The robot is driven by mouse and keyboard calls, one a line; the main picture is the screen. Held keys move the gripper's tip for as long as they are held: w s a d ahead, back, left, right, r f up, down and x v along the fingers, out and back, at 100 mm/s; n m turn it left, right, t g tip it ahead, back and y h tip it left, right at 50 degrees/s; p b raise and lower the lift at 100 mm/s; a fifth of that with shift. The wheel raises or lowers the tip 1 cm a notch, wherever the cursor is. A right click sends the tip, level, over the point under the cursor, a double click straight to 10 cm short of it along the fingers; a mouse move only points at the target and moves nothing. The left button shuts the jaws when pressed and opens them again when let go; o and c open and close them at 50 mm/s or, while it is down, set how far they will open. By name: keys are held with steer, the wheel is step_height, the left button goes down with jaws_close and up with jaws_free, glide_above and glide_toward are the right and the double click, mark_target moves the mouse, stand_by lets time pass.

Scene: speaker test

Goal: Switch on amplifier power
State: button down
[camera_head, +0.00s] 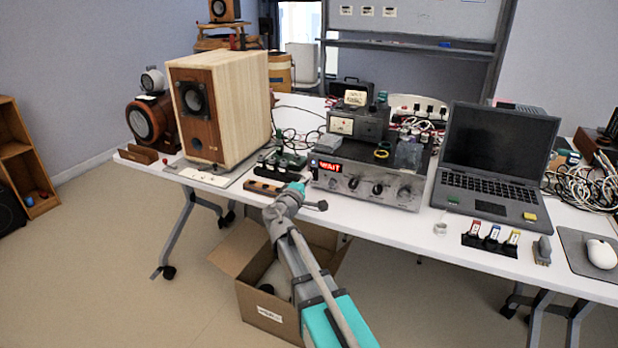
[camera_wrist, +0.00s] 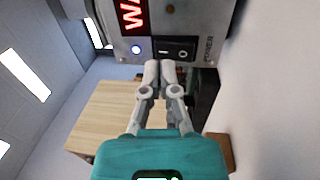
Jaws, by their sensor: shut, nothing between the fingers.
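The amplifier (camera_head: 367,183) is a silver-fronted box on the white table, with knobs and a red lit display (camera_head: 330,166) that reads WAIT. In the wrist view its front panel (camera_wrist: 205,20) shows a black rocker switch (camera_wrist: 174,49) marked I and O, beside the word POWER. A small blue light (camera_wrist: 136,49) glows left of the switch. My gripper (camera_wrist: 159,68) is shut and empty, its fingertips right at the switch's lower edge in the picture. I cannot tell whether they touch it. In the head view my arm reaches up to the amplifier's left front corner.
A wooden speaker (camera_head: 222,108) stands left of the amplifier, with a green circuit board (camera_head: 283,160) between them. A meter unit (camera_head: 358,122) sits on top of the amplifier. A laptop (camera_head: 497,150) stands to the right. An open cardboard box (camera_head: 262,305) is below the table edge.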

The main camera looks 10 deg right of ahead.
steer(key=s+a+r+p, duration=0.1)
steer(key=s+a, duration=0.6)
steer(key=s, duration=0.2)
steer(key=shift+s+r+p, duration=0.3)
steer(key=shift+s+r, duration=0.05)
steer(key=shift+r, duration=0.05)
